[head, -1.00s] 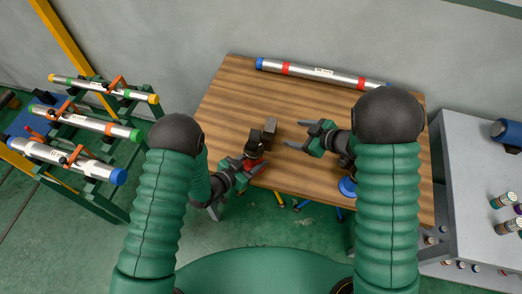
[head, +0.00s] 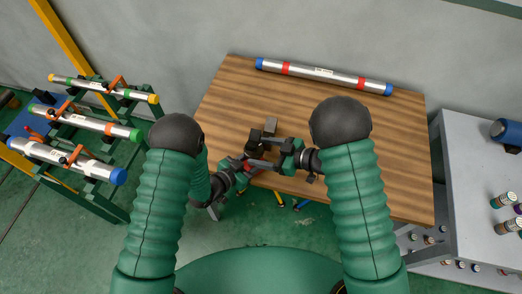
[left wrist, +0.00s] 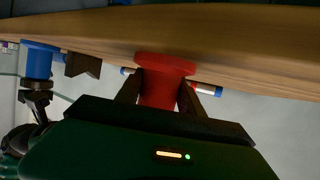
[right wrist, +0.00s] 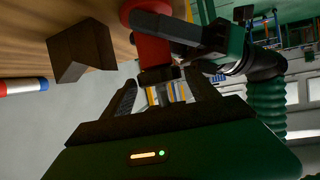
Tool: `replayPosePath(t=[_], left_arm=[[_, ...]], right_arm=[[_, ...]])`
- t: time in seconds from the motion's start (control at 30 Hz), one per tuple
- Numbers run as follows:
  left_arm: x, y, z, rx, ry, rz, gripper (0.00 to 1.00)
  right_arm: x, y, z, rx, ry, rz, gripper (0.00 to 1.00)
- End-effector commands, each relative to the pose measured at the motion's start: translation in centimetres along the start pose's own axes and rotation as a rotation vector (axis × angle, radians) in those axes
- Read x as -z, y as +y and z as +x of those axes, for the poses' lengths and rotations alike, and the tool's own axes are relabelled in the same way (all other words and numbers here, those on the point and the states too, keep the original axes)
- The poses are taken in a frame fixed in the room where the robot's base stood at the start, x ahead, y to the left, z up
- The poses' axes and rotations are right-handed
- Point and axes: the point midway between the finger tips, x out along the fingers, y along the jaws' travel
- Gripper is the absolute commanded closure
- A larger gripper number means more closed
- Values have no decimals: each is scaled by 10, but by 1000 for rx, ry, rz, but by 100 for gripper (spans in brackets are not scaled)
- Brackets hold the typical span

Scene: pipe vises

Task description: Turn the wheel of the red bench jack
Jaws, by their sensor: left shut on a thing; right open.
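The red bench jack sits at the table's near edge. In the left wrist view its red body (left wrist: 165,66), a flange with a thick cylinder, lies between the fingers of my left gripper (left wrist: 160,88), which is shut on it. In the right wrist view the red body (right wrist: 152,48) ends in a dark part (right wrist: 160,74). My right gripper (right wrist: 160,84) is open, its fingers on either side of that dark end; contact cannot be told. In the head view, dark jaw blocks (head: 270,126) stand above the tabletop. My grippers mostly hide the jack and its wheel there.
The wooden table (head: 380,150) carries a silver pipe (head: 325,74) with red bands at the back. A blue jack (left wrist: 39,60) shows in the left wrist view. A pipe rack (head: 90,130) stands left, a grey bench (head: 480,185) right.

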Motion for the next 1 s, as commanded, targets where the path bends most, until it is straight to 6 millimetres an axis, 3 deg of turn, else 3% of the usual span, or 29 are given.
replayPosePath(t=[0.03, 0.27, 0.67, 1.0], left_arm=[[-7, 1, -1, 0, -17, -3, 100], [-7, 0, -1, 1, -17, -3, 100], [-7, 0, -1, 1, -17, -3, 100], [-7, 0, -1, 1, -17, -3, 100]], right_arm=[[-1, 0, 3, 1, 0, 0, 32], [-1, 0, 4, 0, 0, 0, 32], [-1, 0, 4, 1, 0, 0, 81], [0, 1, 5, 59, 3, -22, 81]])
